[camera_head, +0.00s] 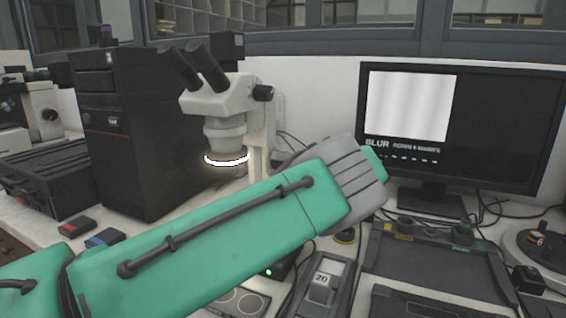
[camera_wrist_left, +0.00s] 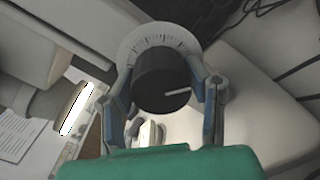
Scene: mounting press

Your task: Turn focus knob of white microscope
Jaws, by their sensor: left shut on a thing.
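The white microscope (camera_head: 222,100) stands behind my left arm, with black eyepieces and a lit ring under its head. Its lower column and base are mostly hidden by my green arm. In the left wrist view the black focus knob (camera_wrist_left: 163,80) sits in front of a white graduated dial (camera_wrist_left: 140,42). A white pointer line on the knob points right. My left gripper (camera_wrist_left: 168,88) has one finger on each side of the knob and is shut on it. Its fingers are hidden in the head view. My right gripper is not in view.
A monitor (camera_head: 512,125) at the right shows blurred grey stripes and the word BLUR. A black computer tower (camera_head: 125,130) stands left of the microscope. A control panel (camera_head: 430,255) and a box marked 20 (camera_head: 322,282) lie at the front right. Cables run behind.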

